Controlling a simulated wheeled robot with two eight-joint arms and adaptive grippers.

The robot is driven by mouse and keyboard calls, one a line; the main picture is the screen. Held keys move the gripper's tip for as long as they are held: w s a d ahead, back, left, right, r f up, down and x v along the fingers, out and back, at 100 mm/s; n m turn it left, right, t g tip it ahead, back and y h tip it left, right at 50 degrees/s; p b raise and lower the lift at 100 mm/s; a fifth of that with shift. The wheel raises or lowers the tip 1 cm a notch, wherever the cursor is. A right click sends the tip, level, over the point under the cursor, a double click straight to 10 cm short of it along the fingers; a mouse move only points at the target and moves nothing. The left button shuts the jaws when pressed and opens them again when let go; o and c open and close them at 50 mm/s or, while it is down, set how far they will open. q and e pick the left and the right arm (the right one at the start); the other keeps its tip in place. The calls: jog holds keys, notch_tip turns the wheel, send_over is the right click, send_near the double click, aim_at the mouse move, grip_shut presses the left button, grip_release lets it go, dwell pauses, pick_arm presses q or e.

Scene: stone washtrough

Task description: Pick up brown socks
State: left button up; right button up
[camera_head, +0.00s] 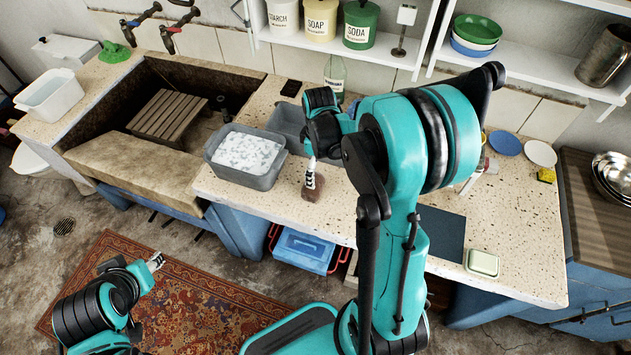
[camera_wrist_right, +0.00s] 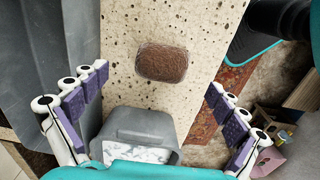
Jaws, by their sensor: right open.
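The brown socks (camera_head: 313,190) look like one rounded, textured brown bundle on the speckled counter (camera_head: 270,205), near its front edge. They also show whole in the right wrist view (camera_wrist_right: 162,62), between and beyond the spread fingers. My right gripper (camera_head: 311,177) is above them, pointing down. In the wrist view the right gripper (camera_wrist_right: 158,78) is open, its purple-padded fingers well apart and nothing between the pads. In the head view a finger overlaps the socks' upper part; contact cannot be told. My left gripper (camera_head: 156,262) is low at the left, over the rug, its jaws too small to read.
A grey tub of suds (camera_head: 245,152) stands just left of the socks. Another grey tub (camera_head: 288,122) stands behind. The stone trough (camera_head: 150,165) is farther left. A dark mat (camera_head: 440,232) and a soap dish (camera_head: 482,263) lie to the right. Bare counter lies in front.

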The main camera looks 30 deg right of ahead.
aim_at(316, 173)
jog(key=f, duration=0.2)
jog(key=f+b, duration=0.1)
jog(key=shift+w+a, duration=0.15)
jog(key=shift+a, duration=0.1)
jog(key=f+b, duration=0.1)
jog(key=f, duration=0.1)
jog(key=a+f+b, duration=0.1)
jog(key=f, duration=0.2)
jog(key=shift+w+f, duration=0.1)
jog(key=shift+w, duration=0.1)
jog(key=shift+c, duration=0.3)
jog(key=c, duration=1.3)
